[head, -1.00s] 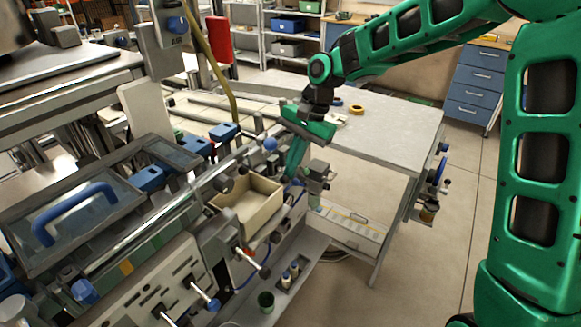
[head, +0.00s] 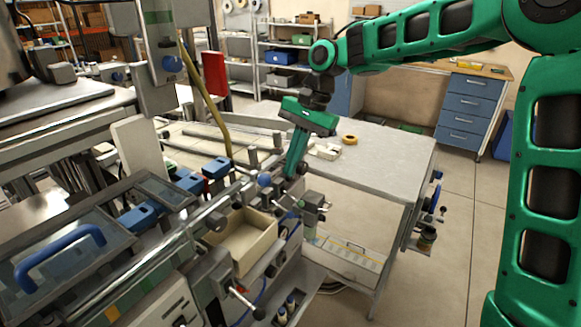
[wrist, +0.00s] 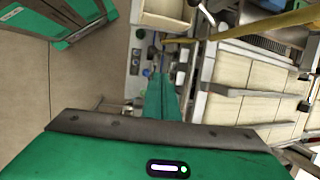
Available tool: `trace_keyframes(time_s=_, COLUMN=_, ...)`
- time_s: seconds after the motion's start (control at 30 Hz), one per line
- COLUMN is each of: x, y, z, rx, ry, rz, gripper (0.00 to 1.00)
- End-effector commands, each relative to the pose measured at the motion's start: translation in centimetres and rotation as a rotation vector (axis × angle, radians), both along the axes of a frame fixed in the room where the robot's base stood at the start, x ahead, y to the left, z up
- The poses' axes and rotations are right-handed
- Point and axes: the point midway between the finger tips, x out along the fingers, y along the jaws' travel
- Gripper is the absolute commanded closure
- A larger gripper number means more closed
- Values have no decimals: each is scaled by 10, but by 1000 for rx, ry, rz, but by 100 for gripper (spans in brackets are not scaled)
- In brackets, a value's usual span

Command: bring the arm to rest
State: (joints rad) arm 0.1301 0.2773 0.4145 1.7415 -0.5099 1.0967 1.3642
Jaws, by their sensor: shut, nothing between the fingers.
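My gripper (head: 294,168) hangs from my green arm in the head view, fingers pointing down, beside the machine's rail and left of the grey table (head: 385,160). Its fingers are together and hold nothing. In the wrist view the green fingers (wrist: 161,97) also show closed, over the machine's edge.
A beige open tray (head: 245,243) sits on the machine below my gripper. A yellow hose (head: 208,98) hangs at the left. Floor is clear at the right.

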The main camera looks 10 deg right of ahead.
Motion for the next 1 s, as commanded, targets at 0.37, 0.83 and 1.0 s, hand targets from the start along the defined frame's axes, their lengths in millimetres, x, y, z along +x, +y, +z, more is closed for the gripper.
trace_keyframes(time_s=0.37, x=-22, y=-64, z=-3, rx=-86, ry=-53, rz=4, gripper=100)
trace_keyframes(time_s=0.83, x=-177, y=-275, z=-15, rx=-294, ry=-125, rz=22, gripper=100)
trace_keyframes(time_s=1.0, x=-253, y=-319, z=-32, rx=-315, ry=-122, rz=40, gripper=100)
